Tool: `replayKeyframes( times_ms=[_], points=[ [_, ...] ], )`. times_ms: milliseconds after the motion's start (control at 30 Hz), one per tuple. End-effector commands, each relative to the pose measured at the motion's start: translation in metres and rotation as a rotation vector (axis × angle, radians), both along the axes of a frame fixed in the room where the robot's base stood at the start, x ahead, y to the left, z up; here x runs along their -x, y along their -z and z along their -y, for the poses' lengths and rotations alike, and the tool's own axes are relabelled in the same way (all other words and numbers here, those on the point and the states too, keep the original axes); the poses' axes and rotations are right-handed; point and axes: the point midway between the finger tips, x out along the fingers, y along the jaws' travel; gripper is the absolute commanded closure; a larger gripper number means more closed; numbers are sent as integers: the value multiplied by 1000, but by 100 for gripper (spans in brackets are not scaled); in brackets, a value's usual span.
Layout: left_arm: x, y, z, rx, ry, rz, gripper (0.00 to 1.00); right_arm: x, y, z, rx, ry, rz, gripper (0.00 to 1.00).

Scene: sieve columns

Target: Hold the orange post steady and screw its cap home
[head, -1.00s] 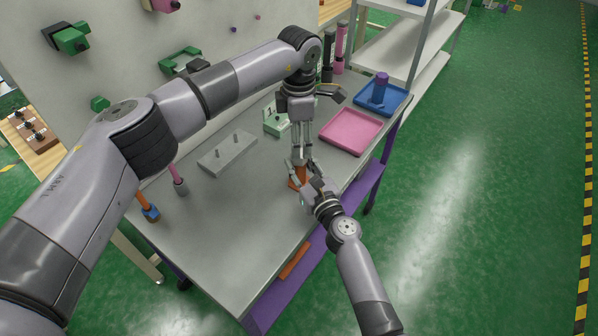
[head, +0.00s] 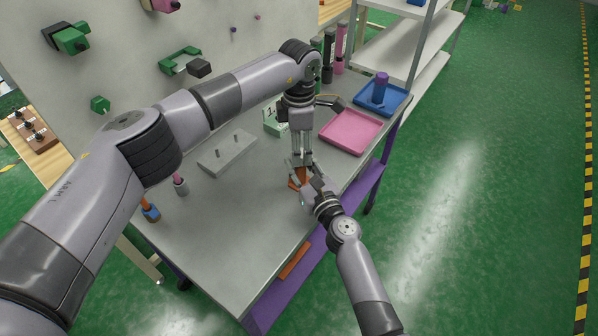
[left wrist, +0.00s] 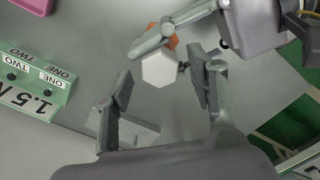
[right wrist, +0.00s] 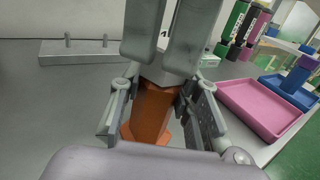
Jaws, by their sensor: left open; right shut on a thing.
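The orange post (right wrist: 148,112) stands upright on the table with a pale hexagonal cap (left wrist: 161,71) on its top. In the right wrist view the cap (right wrist: 160,74) shows partly, just below the left fingers. My right gripper (head: 303,181) is shut around the post below the cap, from the front. My left gripper (head: 302,160) points down above the post. In the left wrist view its open fingers (left wrist: 160,84) stand apart on either side of the cap, with visible gaps. How far the cap is seated cannot be told.
A grey pegged block (head: 227,153) is at the left, and a pale green numbered stand (left wrist: 32,82) is behind.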

Motion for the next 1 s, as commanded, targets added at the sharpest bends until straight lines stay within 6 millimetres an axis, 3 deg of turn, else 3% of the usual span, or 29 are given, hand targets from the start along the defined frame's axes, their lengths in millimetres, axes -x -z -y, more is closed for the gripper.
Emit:
replayKeyframes(
  times_ms=[200, 533, 1000],
  points=[
    [0, 19, 0, 0, 1, 0, 48, 0, 0, 0, 0, 0, 0, 100],
    [0, 21, 0, 0, 0, 1, 49, 0, 0, 0, 0, 0, 0, 100],
    [0, 21, 0, 0, 0, 1, 80, 0, 0, 0, 0, 0, 0, 100]
  ],
)
